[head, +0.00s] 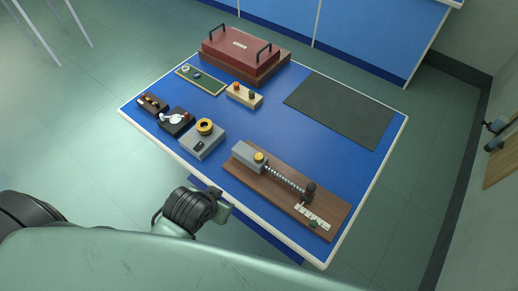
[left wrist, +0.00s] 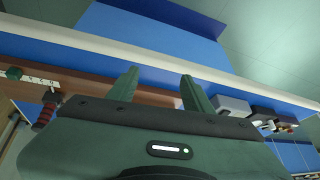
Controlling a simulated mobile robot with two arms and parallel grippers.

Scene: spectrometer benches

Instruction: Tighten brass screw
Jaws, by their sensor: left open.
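A brass-yellow round screw head (head: 260,157) sits on top of a grey block (head: 246,155) at the left end of a brown wooden board (head: 270,186). A silver threaded or coiled rod (head: 288,180) runs from the block to a dark knob (head: 309,189). My left gripper (head: 224,203) is in front of the table's near edge, apart from the board. In the left wrist view its two green fingers (left wrist: 158,92) are spread with nothing between them. The board (left wrist: 75,87) shows behind them there. The screw head is not clearly visible in that view. My right gripper is not in view.
A white lettered strip (head: 313,217) lies at the board's right end. A grey box with a yellow ring (head: 204,127) stands left of the board. A red case (head: 240,47) is at the back. A dark mat (head: 340,108) lies flat at the back right. Bare blue tabletop lies between.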

